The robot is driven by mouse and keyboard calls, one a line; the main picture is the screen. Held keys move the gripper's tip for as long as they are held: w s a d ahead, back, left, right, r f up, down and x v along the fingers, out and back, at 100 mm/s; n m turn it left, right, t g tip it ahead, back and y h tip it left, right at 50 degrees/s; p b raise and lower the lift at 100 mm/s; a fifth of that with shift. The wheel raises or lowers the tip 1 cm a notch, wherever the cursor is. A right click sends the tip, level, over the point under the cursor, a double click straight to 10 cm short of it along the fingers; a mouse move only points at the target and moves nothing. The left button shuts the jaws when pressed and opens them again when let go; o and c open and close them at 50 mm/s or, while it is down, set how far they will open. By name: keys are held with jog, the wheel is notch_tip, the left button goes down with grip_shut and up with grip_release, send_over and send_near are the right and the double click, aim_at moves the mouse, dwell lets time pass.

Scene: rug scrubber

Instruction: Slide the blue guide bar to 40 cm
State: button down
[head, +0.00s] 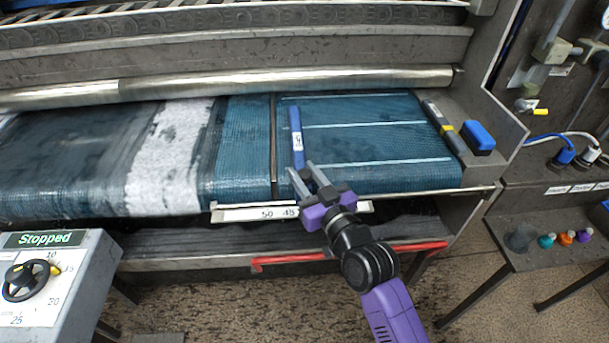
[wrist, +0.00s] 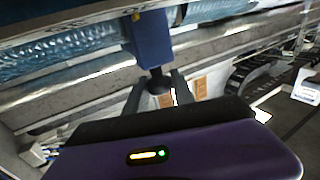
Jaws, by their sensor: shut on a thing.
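The blue guide bar (head: 296,132) lies across the teal belt in the head view, just right of a thin dark bar. It carries a small white label with dark marks too small to read. My gripper (head: 299,176) is at the bar's near end. In the wrist view, the blue bar end (wrist: 150,38) has a dark knob below it, and my gripper (wrist: 160,88) is shut on that knob. A white scale (head: 246,213) runs along the front edge and reads 50 and 45 left of my gripper. My gripper and wrist hide part of the scale to the right.
A blue block (head: 478,137) sits on the machine's right side. A red bar (head: 350,256) runs below the front edge. A console (head: 55,270) at left reads "Stopped". A white strip (head: 168,155) crosses the belt. The belt right of the guide bar is clear.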

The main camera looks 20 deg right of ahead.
jog(key=c, duration=1.1)
grip_release()
jog(key=s, duration=0.5)
jog(key=s+b, duration=0.1)
jog(key=s, duration=0.1)
jog(key=shift+s+d, duration=0.25)
jog(key=shift+s, duration=0.15)
